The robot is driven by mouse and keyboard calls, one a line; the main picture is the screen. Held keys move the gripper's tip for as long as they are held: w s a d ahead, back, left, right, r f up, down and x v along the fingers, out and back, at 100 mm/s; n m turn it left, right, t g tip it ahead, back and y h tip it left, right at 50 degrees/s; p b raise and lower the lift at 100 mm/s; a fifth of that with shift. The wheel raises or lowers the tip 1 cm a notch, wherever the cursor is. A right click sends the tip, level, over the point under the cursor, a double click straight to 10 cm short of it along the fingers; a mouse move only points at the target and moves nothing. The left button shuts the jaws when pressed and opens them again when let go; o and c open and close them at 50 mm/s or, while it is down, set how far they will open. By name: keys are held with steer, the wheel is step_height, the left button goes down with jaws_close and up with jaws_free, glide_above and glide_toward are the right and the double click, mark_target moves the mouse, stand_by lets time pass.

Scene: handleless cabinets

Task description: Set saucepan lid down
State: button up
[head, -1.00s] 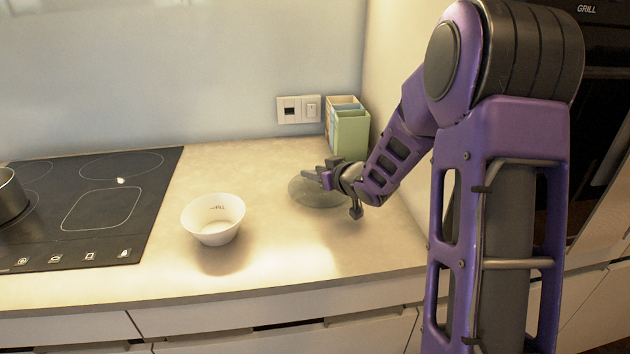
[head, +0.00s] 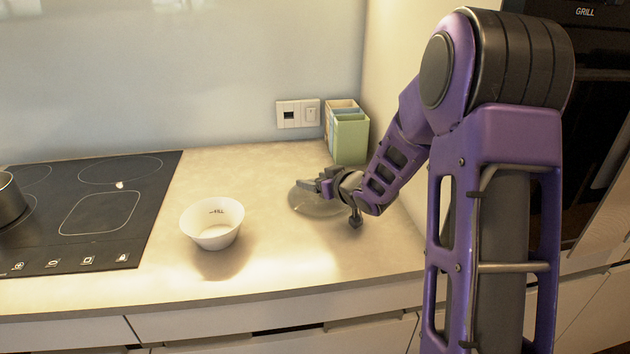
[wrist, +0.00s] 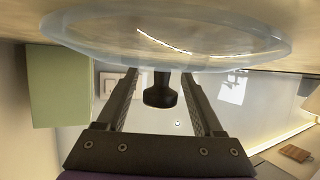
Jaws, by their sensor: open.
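The clear glass saucepan lid (head: 308,207) appears to lie flat on the worktop at the right, knob up. In the wrist view the lid (wrist: 85,35) spans the top of the picture, and its black knob (wrist: 160,97) sits between my fingers. My gripper (head: 320,184) is just above the lid and hides part of it. In the wrist view my gripper (wrist: 160,78) is open, with a finger on each side of the knob and visible gaps. A dark saucepan (head: 9,200) stands on the hob, cut off at the left edge.
A white bowl (head: 212,225) stands left of the lid. A green box (head: 351,138) stands behind it against the wall, near the sockets (head: 298,113). The black hob (head: 100,200) is at the left. The worktop (head: 290,260) in front of the lid is clear.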

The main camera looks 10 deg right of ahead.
steer(key=p+v, duration=0.2)
steer(key=v, duration=1)
steer(key=shift+r, duration=0.1)
steer(key=shift+w, duration=0.1)
